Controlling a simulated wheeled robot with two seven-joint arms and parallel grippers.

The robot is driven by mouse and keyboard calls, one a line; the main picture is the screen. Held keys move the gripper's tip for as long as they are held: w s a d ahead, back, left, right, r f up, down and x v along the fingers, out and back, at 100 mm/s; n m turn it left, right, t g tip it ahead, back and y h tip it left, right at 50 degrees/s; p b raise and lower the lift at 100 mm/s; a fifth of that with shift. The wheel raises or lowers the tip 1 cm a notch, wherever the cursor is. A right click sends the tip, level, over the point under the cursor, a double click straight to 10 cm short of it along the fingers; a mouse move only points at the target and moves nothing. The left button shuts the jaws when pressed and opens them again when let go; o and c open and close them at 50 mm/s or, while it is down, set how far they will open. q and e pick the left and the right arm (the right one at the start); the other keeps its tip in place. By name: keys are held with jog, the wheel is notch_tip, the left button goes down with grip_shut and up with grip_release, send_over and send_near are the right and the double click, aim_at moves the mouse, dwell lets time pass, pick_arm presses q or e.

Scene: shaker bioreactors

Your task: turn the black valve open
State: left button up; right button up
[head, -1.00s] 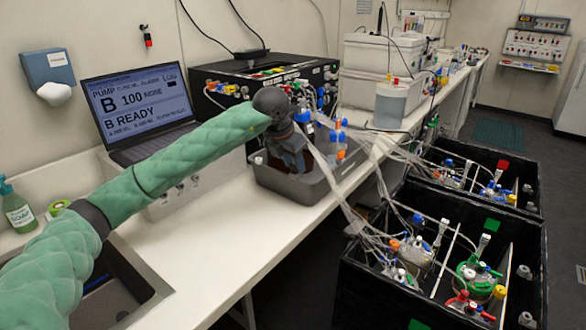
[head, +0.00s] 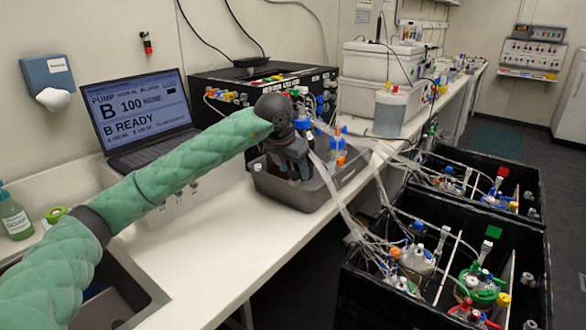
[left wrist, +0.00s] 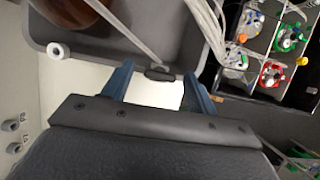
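The black valve (left wrist: 160,73) is a small dark piece at the end of a pale tube, by the rim of the grey tray (left wrist: 95,48) in the left wrist view. My left gripper (left wrist: 157,72) is open, with one blue finger on each side of the valve. I cannot tell whether either finger touches it. In the head view my left gripper (head: 290,166) points down over the grey tray (head: 311,200), and the valve cannot be made out there. My right gripper is not in view.
A brown bottle (left wrist: 82,10) stands in the tray. Clear tubes (head: 345,205) run from the bench to black boxes (head: 400,305) holding several bioreactors. A laptop (head: 135,105) and a black pump unit (head: 225,88) stand behind. The front bench top (head: 225,245) is clear.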

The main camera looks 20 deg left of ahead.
pick_arm(q)
jog(key=b+v, duration=0.1)
jog(key=v, duration=0.6)
jog(key=shift+r, duration=0.35)
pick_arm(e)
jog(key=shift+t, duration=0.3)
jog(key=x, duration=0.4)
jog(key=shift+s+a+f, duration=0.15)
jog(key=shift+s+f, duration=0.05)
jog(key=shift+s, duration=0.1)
pick_arm(q)
jog(key=shift+s+a, duration=0.1)
jog(key=shift+s, duration=0.05)
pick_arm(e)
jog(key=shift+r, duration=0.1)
